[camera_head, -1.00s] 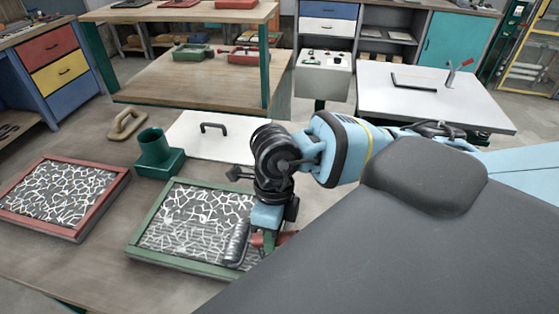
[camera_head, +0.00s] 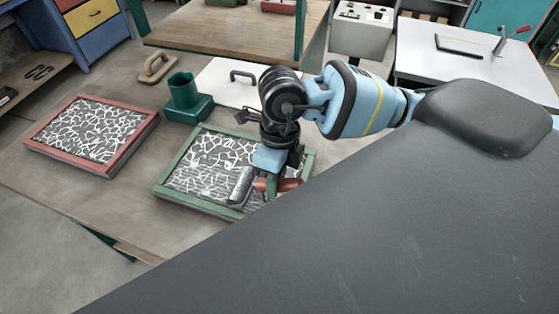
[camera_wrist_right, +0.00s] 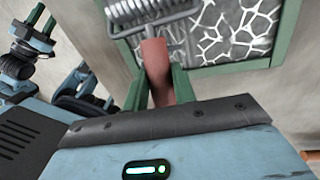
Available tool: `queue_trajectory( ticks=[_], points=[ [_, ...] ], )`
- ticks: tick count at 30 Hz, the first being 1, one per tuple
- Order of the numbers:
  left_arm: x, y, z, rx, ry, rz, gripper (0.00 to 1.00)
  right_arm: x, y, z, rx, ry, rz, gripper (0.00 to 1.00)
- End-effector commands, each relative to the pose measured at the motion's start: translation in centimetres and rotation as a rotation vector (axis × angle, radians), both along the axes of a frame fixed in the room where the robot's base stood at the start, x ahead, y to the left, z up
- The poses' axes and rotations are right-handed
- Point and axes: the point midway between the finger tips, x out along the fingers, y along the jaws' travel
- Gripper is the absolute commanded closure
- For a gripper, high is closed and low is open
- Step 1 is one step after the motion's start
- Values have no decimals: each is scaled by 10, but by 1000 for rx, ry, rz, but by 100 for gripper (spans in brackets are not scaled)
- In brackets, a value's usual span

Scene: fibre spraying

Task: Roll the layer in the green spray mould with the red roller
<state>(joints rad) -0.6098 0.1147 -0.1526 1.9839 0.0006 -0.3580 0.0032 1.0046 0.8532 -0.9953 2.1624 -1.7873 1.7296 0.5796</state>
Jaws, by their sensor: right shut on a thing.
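The green spray mould (camera_head: 180,157) lies on the workbench, a flat tray with a green rim. Its layer (camera_head: 215,150) shows white strands on grey towards the back and a greyer, streaked band near the front. My right gripper (camera_head: 268,186) is over its front right part, shut on the red handle (camera_head: 287,185) of the roller. The ribbed grey roller head (camera_head: 241,184) is at the layer near the front rim; contact is unclear. The right wrist view shows the handle (camera_wrist_right: 155,62) between the green fingers and the roller head (camera_wrist_right: 150,10) above. My left gripper (camera_wrist_right: 40,25) appears at that view's left, unclear.
A red-rimmed mould (camera_head: 65,110) with a similar layer lies to the left. A green cup-like holder (camera_head: 188,98), a white board with a black handle (camera_head: 218,73) and a wooden float (camera_head: 157,68) stand behind. Bench in front is bare.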

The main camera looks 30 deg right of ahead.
Motion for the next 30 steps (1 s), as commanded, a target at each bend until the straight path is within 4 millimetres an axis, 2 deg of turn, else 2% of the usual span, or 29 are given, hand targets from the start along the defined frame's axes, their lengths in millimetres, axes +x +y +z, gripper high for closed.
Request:
queue_trajectory(
  ticks=[9, 22, 30],
  points=[
    [-5, 0, -6, 0, 15, -1, 64, 22, 17, -1, 3, -1, 1, 100],
    [-6, 0, -8, 0, 20, 0, 64, 30, 24, -2, 0, 1, 1, 100],
    [-10, 0, -12, 0, 31, 0, 64, 48, 38, -2, 0, 1, 1, 100]
  ],
)
